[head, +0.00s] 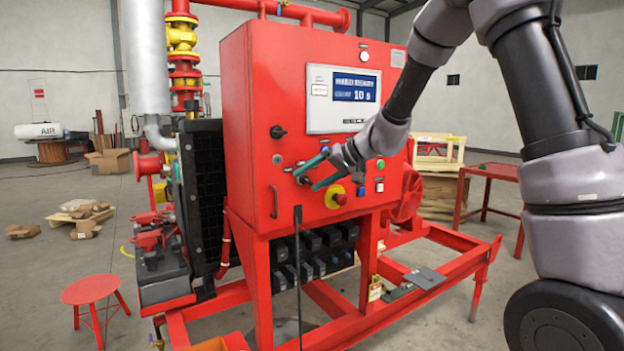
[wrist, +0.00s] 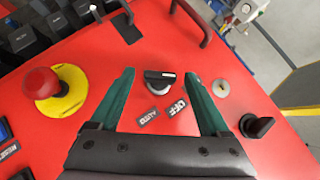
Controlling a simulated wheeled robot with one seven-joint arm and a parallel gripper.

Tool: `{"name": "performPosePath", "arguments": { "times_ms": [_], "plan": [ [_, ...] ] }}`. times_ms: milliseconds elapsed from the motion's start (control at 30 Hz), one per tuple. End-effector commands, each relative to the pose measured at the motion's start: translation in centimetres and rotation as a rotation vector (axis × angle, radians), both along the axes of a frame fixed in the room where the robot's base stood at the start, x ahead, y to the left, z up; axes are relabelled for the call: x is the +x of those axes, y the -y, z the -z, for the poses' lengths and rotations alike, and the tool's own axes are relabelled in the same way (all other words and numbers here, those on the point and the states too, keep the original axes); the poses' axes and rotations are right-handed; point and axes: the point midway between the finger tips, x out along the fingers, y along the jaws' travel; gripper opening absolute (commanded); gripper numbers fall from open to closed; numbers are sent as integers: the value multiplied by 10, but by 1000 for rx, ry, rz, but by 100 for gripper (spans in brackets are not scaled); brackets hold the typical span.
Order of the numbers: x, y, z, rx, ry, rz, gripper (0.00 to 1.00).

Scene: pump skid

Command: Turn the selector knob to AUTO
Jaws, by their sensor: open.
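The selector knob (wrist: 160,79) is black, with a pale stripe along its handle, on the red cabinet face (wrist: 95,125). Its handle lies roughly crosswise in the wrist view. The AUTO label (wrist: 148,116) and the OFF label (wrist: 177,107) are beside it, tilted in this view. My gripper (wrist: 159,73) is open, with one green finger on each side of the knob and visible gaps between. Whether the tips reach the knob's depth is unclear. In the head view my gripper (head: 308,178) is at the cabinet front and partly covers the knob.
A red emergency-stop button on a yellow plate (wrist: 62,95) is left of my fingers in the wrist view. A key lock (wrist: 221,88) and another black knob (wrist: 257,127) are to the right. A cabinet handle (head: 273,202) and a display panel (head: 343,98) are nearby.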

Motion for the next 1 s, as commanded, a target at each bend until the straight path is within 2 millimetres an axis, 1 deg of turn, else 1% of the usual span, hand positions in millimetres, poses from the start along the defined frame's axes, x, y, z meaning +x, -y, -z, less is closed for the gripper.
{"name": "performPosePath", "arguments": {
  "times_ms": [33, 67, 100, 167, 200, 233, 267, 467, 667, 867, 1000],
  "plan": [
    [0, 0, 0, 0, 0, 0, 80],
    [0, 0, 0, 0, 0, 0, 72],
    [0, 0, 0, 0, 0, 0, 57],
    [0, 0, 0, 0, 0, 0, 34],
    [0, 0, 0, 0, 0, 0, 19],
    [0, 0, 0, 0, 0, 0, 7],
    [0, 0, 0, 0, 0, 0, 0],
    [0, 1, 0, 9, -6, 1, 0],
    [1, 2, 1, 61, -43, 3, 0],
    [3, 4, 3, 175, -121, 6, 0],
    [3, 5, 4, 281, -191, 6, 0]
  ]
}}
